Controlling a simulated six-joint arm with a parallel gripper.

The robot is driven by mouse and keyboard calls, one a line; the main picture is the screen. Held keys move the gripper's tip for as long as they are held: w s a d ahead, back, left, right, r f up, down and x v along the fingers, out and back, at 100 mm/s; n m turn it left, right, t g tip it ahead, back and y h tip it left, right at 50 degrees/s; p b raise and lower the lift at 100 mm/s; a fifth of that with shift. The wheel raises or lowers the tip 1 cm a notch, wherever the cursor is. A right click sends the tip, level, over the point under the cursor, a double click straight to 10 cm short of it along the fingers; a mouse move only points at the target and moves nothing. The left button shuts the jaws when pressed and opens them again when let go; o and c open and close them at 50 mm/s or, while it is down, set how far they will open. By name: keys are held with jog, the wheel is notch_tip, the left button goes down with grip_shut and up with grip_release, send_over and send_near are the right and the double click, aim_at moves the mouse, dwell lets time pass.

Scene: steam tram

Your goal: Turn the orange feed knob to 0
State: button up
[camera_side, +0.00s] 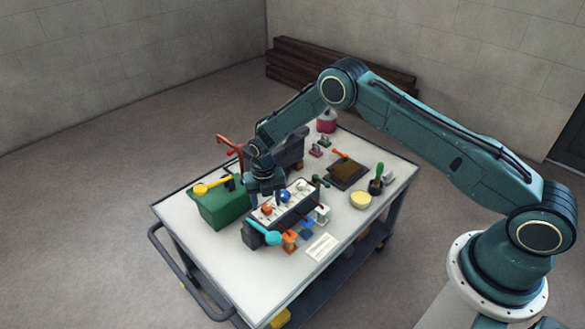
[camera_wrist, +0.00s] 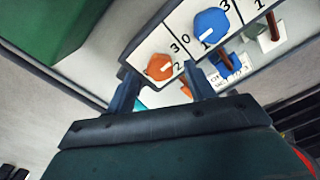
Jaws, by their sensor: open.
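The orange feed knob (camera_wrist: 160,67) sits on a white dial panel (camera_wrist: 148,46). Its white pointer mark lies on the side toward the printed 2, with a 3 printed just above; its 0 cannot be made out. My gripper (camera_wrist: 160,72) is open, with one finger on each side of the orange knob in the wrist view. I cannot tell whether either finger touches it. In the side view my gripper (camera_side: 266,190) is over the dark control box, close above the orange knob (camera_side: 267,210).
A blue knob (camera_wrist: 211,25) with its own numbers is beside the orange one. A cyan-ended lever (camera_side: 262,234) is at the box's front. A green bin (camera_side: 217,208) stands left of it. Orange and blue small parts (camera_side: 290,241) stand to its right.

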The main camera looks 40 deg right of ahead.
jog(key=shift+f, duration=0.8)
jog(key=c, duration=1)
